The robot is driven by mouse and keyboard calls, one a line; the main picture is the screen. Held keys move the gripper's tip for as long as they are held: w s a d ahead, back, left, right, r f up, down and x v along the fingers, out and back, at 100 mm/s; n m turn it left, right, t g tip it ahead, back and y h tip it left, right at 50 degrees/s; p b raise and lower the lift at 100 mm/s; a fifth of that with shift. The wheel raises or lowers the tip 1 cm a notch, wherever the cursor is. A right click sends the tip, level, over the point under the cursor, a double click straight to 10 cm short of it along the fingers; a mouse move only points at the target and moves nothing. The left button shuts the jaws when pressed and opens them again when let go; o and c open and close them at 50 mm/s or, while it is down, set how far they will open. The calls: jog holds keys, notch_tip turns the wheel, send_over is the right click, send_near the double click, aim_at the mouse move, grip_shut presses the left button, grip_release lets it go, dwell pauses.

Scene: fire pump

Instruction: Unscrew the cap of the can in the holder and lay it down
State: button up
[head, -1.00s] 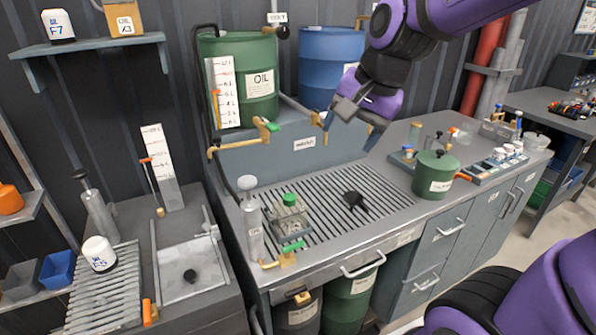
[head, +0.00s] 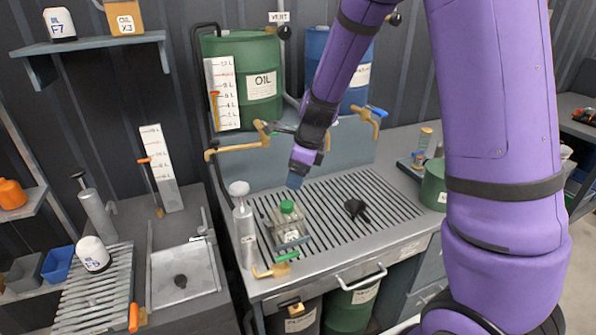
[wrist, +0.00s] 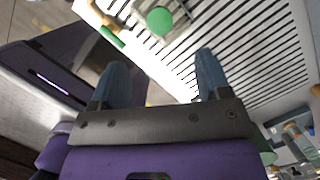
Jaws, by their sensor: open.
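The can (head: 292,236) stands in its holder on the slatted grate, at the left of the workbench. Its green cap (head: 287,207) is on top. In the wrist view the green cap (wrist: 159,21) shows at the top, beyond the fingertips. My gripper (head: 296,176) is above and slightly behind the can in the head view, apart from the cap. In the wrist view its two blue fingers (wrist: 160,75) are spread with nothing between them.
A grey pump bottle (head: 245,230) stands just left of the can. A black funnel-like piece (head: 356,209) lies on the grate (head: 385,206) to the right. Brass taps with handles (head: 262,135) stick out behind. The green oil drum (head: 240,75) stands at the back.

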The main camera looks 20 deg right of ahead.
aim_at(287, 204)
jog(key=x, duration=1)
jog(key=shift+f, duration=0.2)
jog(key=c, duration=1)
jog(key=shift+o, duration=0.2)
jog(key=n+g, duration=0.1)
jog(key=n, duration=0.3)
jog(key=shift+n+y, duration=0.3)
jog(key=shift+n, duration=0.3)
jog(key=n+g, duration=0.1)
jog(key=n, duration=0.3)
jog(key=shift+g, duration=0.3)
